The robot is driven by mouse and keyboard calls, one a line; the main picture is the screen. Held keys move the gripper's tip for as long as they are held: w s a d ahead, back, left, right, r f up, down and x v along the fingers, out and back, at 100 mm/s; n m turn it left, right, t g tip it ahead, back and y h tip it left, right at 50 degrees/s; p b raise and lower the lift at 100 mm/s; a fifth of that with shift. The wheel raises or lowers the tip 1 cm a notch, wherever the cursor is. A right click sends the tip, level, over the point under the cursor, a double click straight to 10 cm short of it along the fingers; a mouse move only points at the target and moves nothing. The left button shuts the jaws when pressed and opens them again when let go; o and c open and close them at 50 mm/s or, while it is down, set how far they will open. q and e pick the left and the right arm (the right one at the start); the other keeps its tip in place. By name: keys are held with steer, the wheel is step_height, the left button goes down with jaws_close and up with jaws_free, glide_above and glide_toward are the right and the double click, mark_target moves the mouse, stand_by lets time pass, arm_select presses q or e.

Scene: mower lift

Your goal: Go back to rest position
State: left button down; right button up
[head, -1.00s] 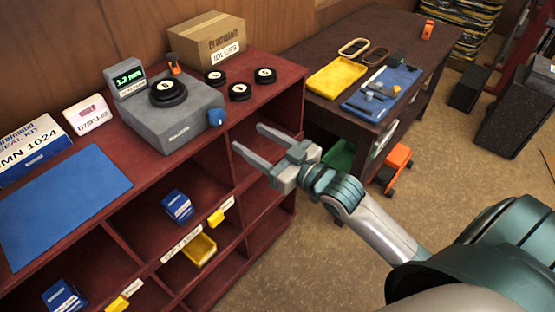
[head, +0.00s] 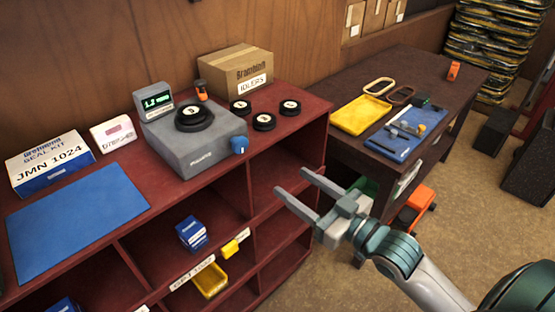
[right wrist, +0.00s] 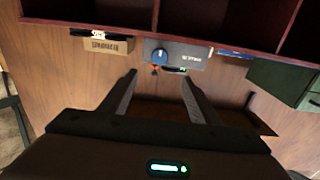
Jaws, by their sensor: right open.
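My right gripper (head: 308,196) is open and empty in the head view. It is in front of the red shelf unit (head: 300,120), near its right end, with its fingers pointing up and left. Its two fingers (right wrist: 158,92) show spread apart in the right wrist view, with nothing between them. The grey tester (head: 190,148) with a blue knob stands on the shelf top, away from the gripper, and a black round part lies on it. My left gripper is not in view.
Several black idlers (head: 264,122) lie by the cardboard box (head: 236,75). A blue mat (head: 75,215) and a seal kit box (head: 50,162) are on the left. A dark table (head: 440,75) with a yellow tray (head: 361,115) stands right.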

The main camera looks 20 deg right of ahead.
steer(key=w+d+f+m+g+h+b, duration=0.1)
steer(key=w+d+f+g+h, duration=0.15)
steer(key=f, duration=1.15)
steer(key=w+d+f+m+g+h+b, duration=0.15)
steer(key=d+f, duration=0.25)
steer(key=f, duration=0.9)
steer(key=s+d+f+g+h+b, duration=0.15)
steer(key=s+f, duration=0.25)
steer(key=f, duration=0.9)
steer(key=s+d+f+g, duration=0.15)
steer(key=s+f, duration=0.25)
steer(key=f, duration=0.8)
steer(key=s+a+f+g+b, duration=0.2)
steer(key=s+f+g, duration=0.1)
steer(key=s+f, duration=0.8)
steer(key=s+a+f+g+b, duration=0.1)
steer(key=s+a+f+g, duration=0.2)
steer(key=s+f, duration=0.7)
steer(key=s+a+f+g+b, duration=0.1)
steer(key=s+a+f+g, duration=0.2)
steer(key=s+f, duration=0.6)
steer(key=s+a+n, duration=0.1)
steer(key=s, duration=0.7)
steer(key=shift+s+a+f+h, duration=0.15)
steer(key=shift+s+f+h, duration=0.05)
steer(key=shift+f+h, duration=0.2)
